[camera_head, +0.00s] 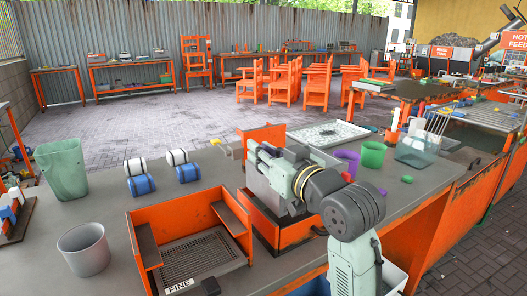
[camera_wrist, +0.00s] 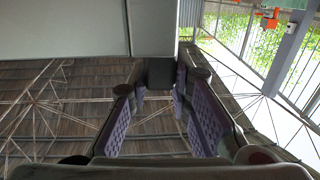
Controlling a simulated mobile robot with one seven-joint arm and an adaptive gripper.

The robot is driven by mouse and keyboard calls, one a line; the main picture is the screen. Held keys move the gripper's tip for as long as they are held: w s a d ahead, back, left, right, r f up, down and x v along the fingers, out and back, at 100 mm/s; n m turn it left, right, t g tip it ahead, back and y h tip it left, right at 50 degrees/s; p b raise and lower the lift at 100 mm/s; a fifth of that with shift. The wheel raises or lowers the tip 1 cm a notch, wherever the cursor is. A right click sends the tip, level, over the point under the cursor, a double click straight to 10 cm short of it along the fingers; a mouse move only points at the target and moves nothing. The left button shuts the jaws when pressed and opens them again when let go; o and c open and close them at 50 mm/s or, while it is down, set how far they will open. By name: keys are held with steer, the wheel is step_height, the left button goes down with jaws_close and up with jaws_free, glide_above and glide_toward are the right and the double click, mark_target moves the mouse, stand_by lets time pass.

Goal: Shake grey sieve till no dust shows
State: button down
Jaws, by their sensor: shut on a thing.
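My gripper (camera_wrist: 158,82) has purple-padded fingers that close on a dark end below a grey block (camera_wrist: 153,35) in the wrist view. A wide flat grey surface beside it, seemingly the grey sieve (camera_wrist: 65,28), fills the upper left. In the head view my gripper (camera_head: 268,158) is partly hidden by my arm, over the middle orange station. A light grey panel (camera_head: 262,188), apparently the sieve, is tilted steeply there. Its mesh and any dust on it are hidden from both views.
An orange box (camera_head: 160,216) with a mesh tray labelled FINE (camera_head: 205,256) stands at the front left. Grey (camera_head: 84,247) and green (camera_head: 62,168) bins stand left of it. Blue-white rollers (camera_head: 140,186) lie behind. A speckled tray (camera_head: 330,133) and purple and green cups (camera_head: 373,154) are right.

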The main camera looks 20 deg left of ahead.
steer(key=shift+w+d, duration=0.1)
steer(key=c, duration=1.4)
jaws_free()
steer(key=shift+c, duration=0.2)
steer(key=shift+d, duration=0.1)
steer(key=v, duration=1.2)
